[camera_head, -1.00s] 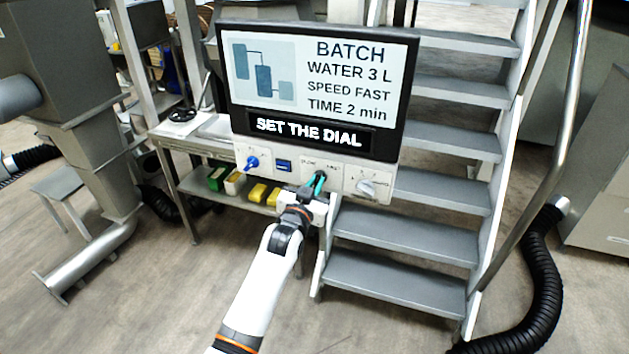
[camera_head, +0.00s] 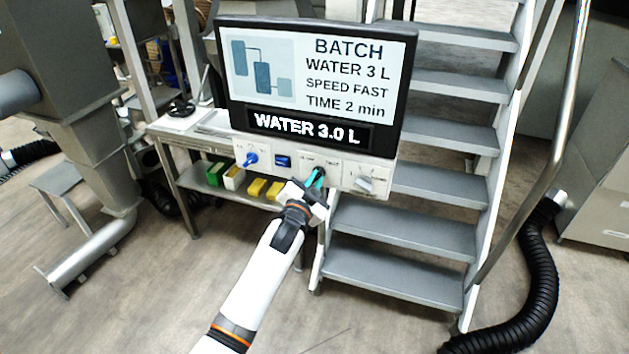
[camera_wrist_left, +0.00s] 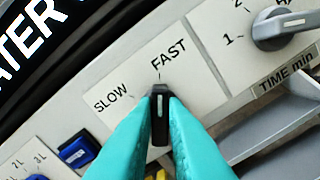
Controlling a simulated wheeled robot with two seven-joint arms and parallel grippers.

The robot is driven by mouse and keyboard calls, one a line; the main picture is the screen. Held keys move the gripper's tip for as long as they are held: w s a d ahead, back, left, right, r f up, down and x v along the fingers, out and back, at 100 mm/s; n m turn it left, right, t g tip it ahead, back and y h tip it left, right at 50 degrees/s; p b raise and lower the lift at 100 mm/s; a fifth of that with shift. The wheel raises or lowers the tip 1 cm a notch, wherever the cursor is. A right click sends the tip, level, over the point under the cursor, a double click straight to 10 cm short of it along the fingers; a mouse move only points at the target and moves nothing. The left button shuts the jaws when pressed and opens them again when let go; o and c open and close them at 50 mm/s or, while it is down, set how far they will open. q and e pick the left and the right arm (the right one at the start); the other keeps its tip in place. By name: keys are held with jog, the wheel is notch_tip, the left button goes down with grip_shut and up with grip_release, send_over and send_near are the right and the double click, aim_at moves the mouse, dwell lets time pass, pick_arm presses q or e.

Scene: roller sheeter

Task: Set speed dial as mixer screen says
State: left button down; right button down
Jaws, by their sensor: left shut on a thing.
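The mixer screen (camera_head: 316,75) reads BATCH, WATER 3 L, SPEED FAST, TIME 2 min, and the strip below it reads WATER 3.0 L. The black speed dial (camera_wrist_left: 160,116) sits between the marks SLOW and FAST in the left wrist view. Its white line points up near the FAST mark. My left gripper (camera_head: 316,181) is shut on the dial, with one teal finger on each side of it. In the head view the gripper and arm partly hide the dial. My right gripper is not in view.
The panel also holds a blue water knob (camera_head: 251,160), a blue switch (camera_head: 283,162) and a grey time knob (camera_head: 366,184). Metal stairs (camera_head: 430,190) stand close at the right. A side table (camera_head: 185,180) stands behind at the left.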

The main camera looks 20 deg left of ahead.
pick_arm(q)
jog(key=shift+f, duration=0.1)
jog(key=c, duration=1.5)
grip_release()
jog(key=shift+o, duration=0.2)
jog(key=s+b, duration=0.2)
jog(key=s, duration=1)
jog(key=shift+a, duration=0.2)
